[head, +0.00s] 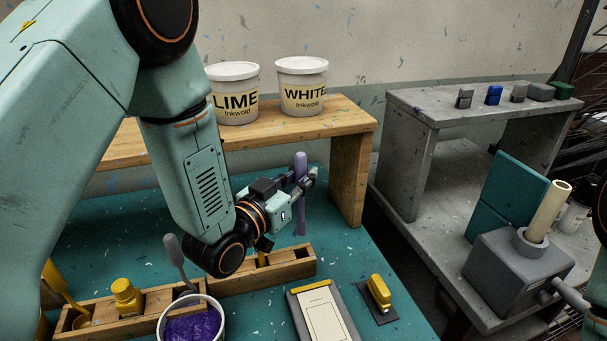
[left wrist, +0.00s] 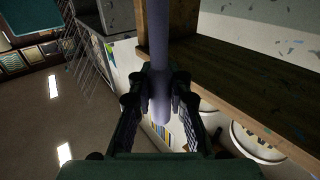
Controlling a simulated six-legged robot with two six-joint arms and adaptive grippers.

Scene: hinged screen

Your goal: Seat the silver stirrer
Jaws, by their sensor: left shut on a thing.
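My left gripper (head: 298,187) is shut on a lavender stirrer (head: 300,164), held upright above the teal table, near the front of the wooden shelf. In the left wrist view the stirrer (left wrist: 158,45) stands between the fingers. A grey, silver-looking stirrer (head: 173,250) leans at the rim of a white tub of purple ink (head: 190,327); whether its lower end is in the tub or behind it, I cannot tell. A long wooden rack (head: 100,305) with several compartments lies behind the tub, partly hidden by my left arm. My right gripper is not in view.
Tubs marked LIME (head: 233,95) and WHITE (head: 302,88) stand on the wooden shelf (head: 345,125). A yellow bottle (head: 126,296) sits in the rack. A framed screen (head: 322,318) and yellow stapler-like item (head: 379,292) lie in front. A grey bench (head: 405,165) stands right.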

